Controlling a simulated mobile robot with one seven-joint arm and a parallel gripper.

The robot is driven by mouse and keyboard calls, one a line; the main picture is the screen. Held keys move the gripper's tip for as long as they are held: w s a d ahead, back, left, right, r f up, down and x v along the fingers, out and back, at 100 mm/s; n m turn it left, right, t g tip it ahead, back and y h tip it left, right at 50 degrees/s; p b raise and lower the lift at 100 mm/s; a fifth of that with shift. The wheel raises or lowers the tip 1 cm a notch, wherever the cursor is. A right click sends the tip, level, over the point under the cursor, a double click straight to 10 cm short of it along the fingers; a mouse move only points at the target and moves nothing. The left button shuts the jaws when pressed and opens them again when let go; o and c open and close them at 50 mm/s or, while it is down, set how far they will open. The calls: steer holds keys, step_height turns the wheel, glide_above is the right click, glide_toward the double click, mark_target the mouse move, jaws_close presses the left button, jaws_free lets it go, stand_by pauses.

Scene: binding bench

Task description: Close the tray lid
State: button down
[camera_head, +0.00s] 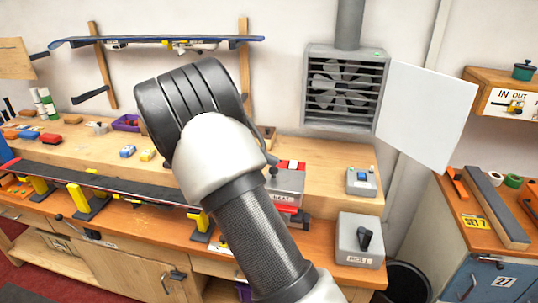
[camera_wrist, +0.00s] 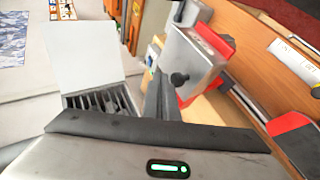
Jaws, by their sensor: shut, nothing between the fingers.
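No tray with a lid can be made out for certain. The only open flap I see is a white panel (camera_head: 425,115), standing swung out at the right edge of the slatted fan housing (camera_head: 345,88) on the wall. In the wrist view the white panel (camera_wrist: 82,53) stands open beside the dark slats of the fan housing (camera_wrist: 98,102). My gripper (camera_wrist: 160,92) is shut and empty. In the wrist view its fingers appear between the fan housing and a grey box with a red top (camera_wrist: 190,58); contact cannot be told. In the head view my arm hides the fingers.
The grey and red box (camera_head: 288,184) sits on the bench behind my arm. A grey knob box (camera_head: 360,240) stands at the bench's front right. A ski (camera_head: 90,180) lies on yellow supports at left. A wooden IN/OUT box (camera_head: 505,98) hangs at right.

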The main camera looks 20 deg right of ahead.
steer(key=shift+w+a+f+h, duration=0.2)
steer(key=shift+f+h, duration=0.1)
steer(key=shift+f, duration=0.15)
steer(key=shift+w+a+f+b, duration=0.1)
steer(key=shift+a+f+b, duration=0.15)
steer(key=shift+f+b, duration=0.15)
steer(key=shift+a+f, duration=0.1)
steer(key=shift+f, duration=0.15)
steer(key=shift+r, duration=0.1)
